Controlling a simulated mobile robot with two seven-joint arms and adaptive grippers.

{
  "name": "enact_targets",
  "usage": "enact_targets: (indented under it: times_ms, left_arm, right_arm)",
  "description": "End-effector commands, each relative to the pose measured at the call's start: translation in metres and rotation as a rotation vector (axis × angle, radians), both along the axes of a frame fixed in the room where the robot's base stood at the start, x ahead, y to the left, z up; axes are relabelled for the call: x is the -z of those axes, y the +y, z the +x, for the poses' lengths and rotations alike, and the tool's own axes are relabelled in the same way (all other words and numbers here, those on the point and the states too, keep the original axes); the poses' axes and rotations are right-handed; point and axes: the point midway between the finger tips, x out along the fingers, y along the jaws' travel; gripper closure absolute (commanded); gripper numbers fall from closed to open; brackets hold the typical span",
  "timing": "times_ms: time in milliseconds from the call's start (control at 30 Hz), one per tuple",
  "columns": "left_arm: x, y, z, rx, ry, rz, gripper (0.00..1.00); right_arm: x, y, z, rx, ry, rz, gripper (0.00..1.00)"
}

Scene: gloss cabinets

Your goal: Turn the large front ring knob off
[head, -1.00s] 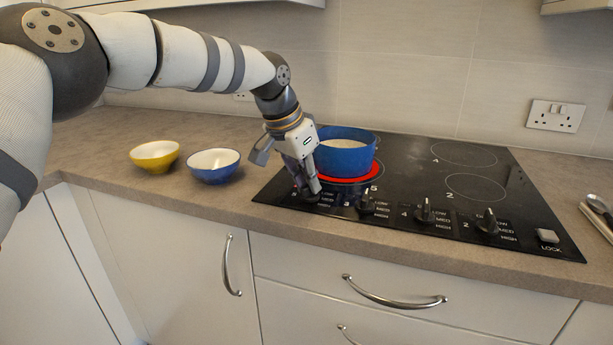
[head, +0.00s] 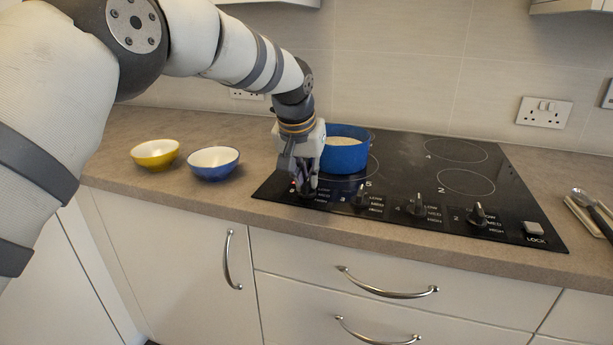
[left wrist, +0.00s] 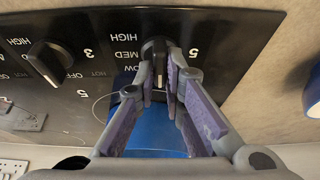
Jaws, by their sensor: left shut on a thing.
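The leftmost knob (left wrist: 154,47) is black and labelled 5. My left gripper (head: 305,190) is shut on it at the front left corner of the hob; in the left wrist view the fingers (left wrist: 168,85) close on its two sides. In the head view the fingers mostly hide the knob. Behind it, the large front ring (head: 373,170) is dark, with no red glow. A blue pot (head: 345,157) with pale contents stands on this ring. My right gripper is not in view.
Three other knobs stand to the right along the front of the black hob (head: 400,165): knob 3 (head: 360,196), knob 4 (head: 416,205) and knob 2 (head: 478,213). A yellow bowl (head: 155,153) and a blue bowl (head: 213,163) sit on the counter at left.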

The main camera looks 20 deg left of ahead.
Motion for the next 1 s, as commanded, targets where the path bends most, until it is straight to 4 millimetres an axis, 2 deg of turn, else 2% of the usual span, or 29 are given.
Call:
enact_targets:
  times_ms: [33,333,400,433,467,833,933,1000]
  left_arm:
    - [0.006,-0.001,-0.001,-0.003,0.011,-0.002,1.00]
    - [0.007,-0.001,-0.001,-0.004,0.013,-0.003,1.00]
    - [0.007,-0.001,-0.001,-0.004,0.014,-0.003,0.79]
    - [0.007,-0.001,-0.001,-0.004,0.014,-0.003,0.72]
    - [0.007,0.000,-0.001,-0.003,0.014,-0.002,0.70]
    - [0.003,0.000,-0.002,-0.003,0.011,-0.001,0.70]
    - [-0.011,0.000,-0.006,-0.003,0.006,-0.001,0.70]
    - [-0.029,0.000,-0.013,-0.003,0.003,0.000,0.70]
  right_arm:
    - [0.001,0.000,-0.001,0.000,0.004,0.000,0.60]
    - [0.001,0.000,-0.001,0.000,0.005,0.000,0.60]
    - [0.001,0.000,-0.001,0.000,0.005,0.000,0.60]
    - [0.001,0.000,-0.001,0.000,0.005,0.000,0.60]
    - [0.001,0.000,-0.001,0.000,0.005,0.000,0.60]
    - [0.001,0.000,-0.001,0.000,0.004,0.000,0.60]
    - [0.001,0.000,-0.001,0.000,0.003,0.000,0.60]
    - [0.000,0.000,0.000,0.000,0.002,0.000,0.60]
